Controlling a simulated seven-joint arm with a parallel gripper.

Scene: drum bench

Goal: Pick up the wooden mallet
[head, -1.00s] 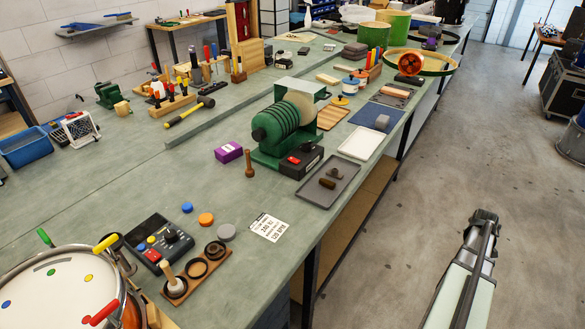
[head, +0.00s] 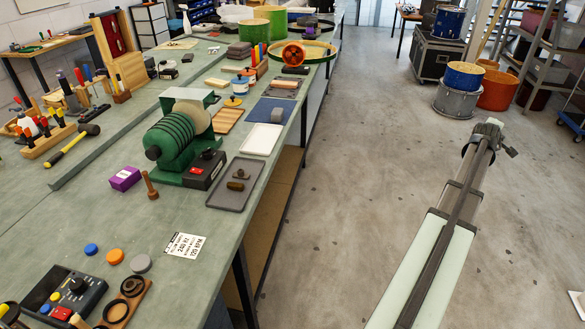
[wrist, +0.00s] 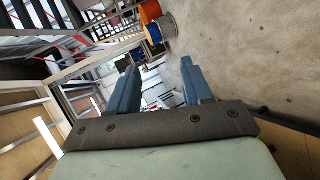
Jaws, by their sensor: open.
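A small upright brown wooden piece with a narrow neck (head: 149,186) stands on the green bench, beside a purple box. It may be the wooden mallet, but it is too small to be sure. A black-headed mallet with a yellow handle (head: 73,145) lies further left; its head does not look wooden. My gripper (wrist: 158,82) shows two blue-grey fingers set apart with nothing between them in the wrist view. In the head view my arm's far end (head: 487,133) is over the floor, right of the bench and well away from both.
A green machine (head: 175,138) stands behind the upright piece, with a grey tray (head: 236,184) to its right. The purple box (head: 125,178) is close by on the left. Coloured discs (head: 114,256) and a control box lie nearer.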

